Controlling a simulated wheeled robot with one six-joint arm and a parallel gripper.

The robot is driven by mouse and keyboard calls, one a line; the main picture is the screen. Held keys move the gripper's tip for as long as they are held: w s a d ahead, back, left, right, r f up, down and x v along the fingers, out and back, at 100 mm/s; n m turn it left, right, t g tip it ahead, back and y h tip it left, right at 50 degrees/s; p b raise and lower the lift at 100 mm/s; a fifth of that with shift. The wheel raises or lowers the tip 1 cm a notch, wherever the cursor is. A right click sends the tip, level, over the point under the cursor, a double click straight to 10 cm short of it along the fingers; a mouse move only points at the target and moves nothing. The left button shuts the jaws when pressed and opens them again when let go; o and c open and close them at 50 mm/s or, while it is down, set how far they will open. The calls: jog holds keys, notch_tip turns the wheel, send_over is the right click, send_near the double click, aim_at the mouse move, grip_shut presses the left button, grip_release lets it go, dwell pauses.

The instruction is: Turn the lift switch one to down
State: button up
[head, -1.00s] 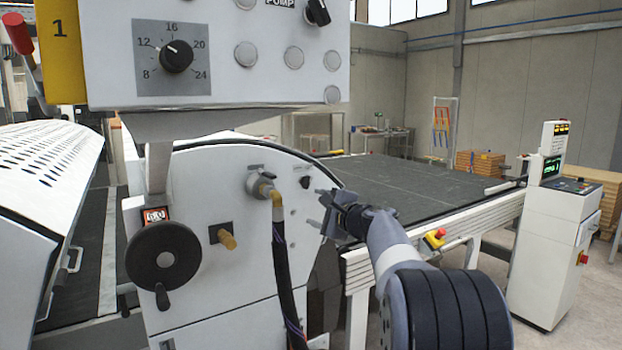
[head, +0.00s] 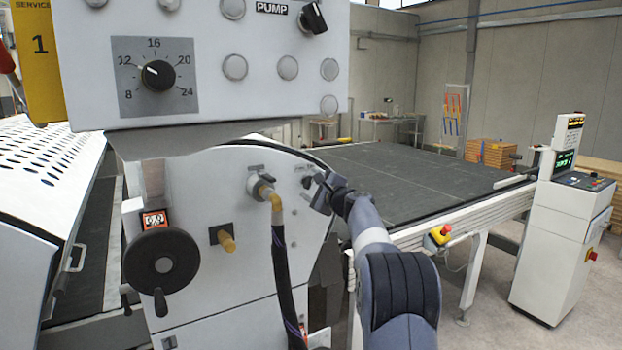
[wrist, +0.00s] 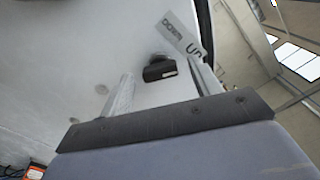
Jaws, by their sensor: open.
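The lift switch (wrist: 158,68) is a small black knob on the white machine side panel. In the wrist view it sits beneath a tilted label (wrist: 184,38) reading DOWN and UP. My gripper (wrist: 161,70) is open, with one finger to each side of the knob in that view. I cannot tell whether either finger touches it. In the head view my gripper (head: 321,190) is at the upper right of the side panel, close in front of the switch (head: 306,182), which is partly covered there.
A hose fitting (head: 263,190) with a black hose stands left of the switch. A handwheel (head: 161,264) and a yellow-brown knob (head: 227,240) are farther left. The overhanging control box (head: 230,105) is above. The conveyor bed (head: 420,180) lies to the right.

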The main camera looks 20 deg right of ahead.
jog(key=shift+w+a, duration=0.15)
jog(key=shift+w, duration=0.4)
jog(key=c, duration=1)
